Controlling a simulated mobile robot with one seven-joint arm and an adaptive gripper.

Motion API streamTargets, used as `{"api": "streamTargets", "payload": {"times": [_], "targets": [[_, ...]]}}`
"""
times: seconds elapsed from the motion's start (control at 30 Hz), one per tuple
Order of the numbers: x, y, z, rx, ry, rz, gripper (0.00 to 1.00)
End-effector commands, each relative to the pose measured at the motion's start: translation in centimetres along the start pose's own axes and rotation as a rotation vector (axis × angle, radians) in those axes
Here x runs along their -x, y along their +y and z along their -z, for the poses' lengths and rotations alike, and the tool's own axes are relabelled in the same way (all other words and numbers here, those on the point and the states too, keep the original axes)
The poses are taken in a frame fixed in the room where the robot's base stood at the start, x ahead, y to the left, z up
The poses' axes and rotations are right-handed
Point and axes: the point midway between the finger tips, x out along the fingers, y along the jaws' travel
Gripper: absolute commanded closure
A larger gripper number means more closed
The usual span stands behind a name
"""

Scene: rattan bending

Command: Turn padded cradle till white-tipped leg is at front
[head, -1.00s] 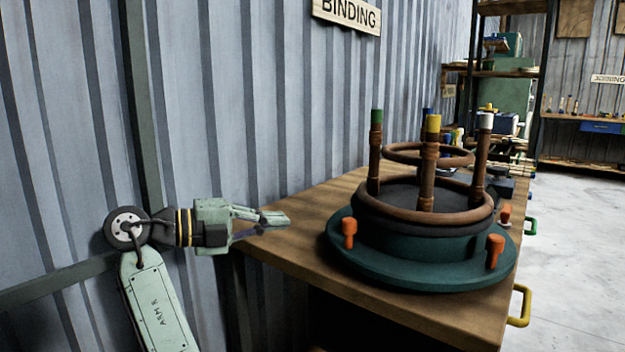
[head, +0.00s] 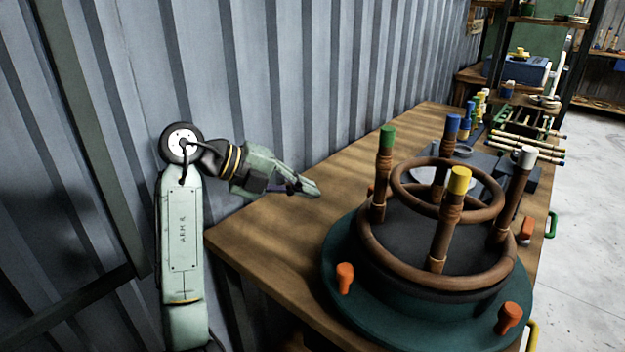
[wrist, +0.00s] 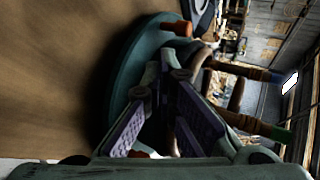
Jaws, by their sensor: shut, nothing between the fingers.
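The padded cradle is a round dark-green turntable (head: 345,290) with a black pad (head: 400,235) on top. A brown rattan frame (head: 375,250) stands upright in it. Its legs have green (head: 387,136), blue (head: 452,122), yellow (head: 459,180) and white (head: 527,155) tips. The yellow-tipped leg is nearest me; the white-tipped leg is at the right. Orange knobs (head: 345,277) stand on the green rim. My gripper (head: 318,190) is shut and empty, left of the cradle and apart from it, above the table. In the wrist view, the cradle's green rim (wrist: 125,75) shows beyond the fingers.
The wooden table (head: 270,225) has bare room to the left of the cradle. A corrugated wall (head: 280,80) runs along its left side. Behind the cradle are a dark device (head: 520,178) and several coloured-tipped sticks (head: 535,148). A green handle (head: 551,224) juts from the right table edge.

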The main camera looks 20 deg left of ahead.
Motion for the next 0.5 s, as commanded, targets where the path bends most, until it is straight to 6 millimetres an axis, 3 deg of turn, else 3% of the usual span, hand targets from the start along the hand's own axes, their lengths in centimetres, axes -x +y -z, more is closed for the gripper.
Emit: {"api": "streamTargets", "payload": {"times": [0.4,0.5], "targets": [[-8.5,-0.2,0.1,0.001,0.002,0.002,1.0],[-9.8,-1.2,0.0,-0.001,0.001,0.0,1.0]]}}
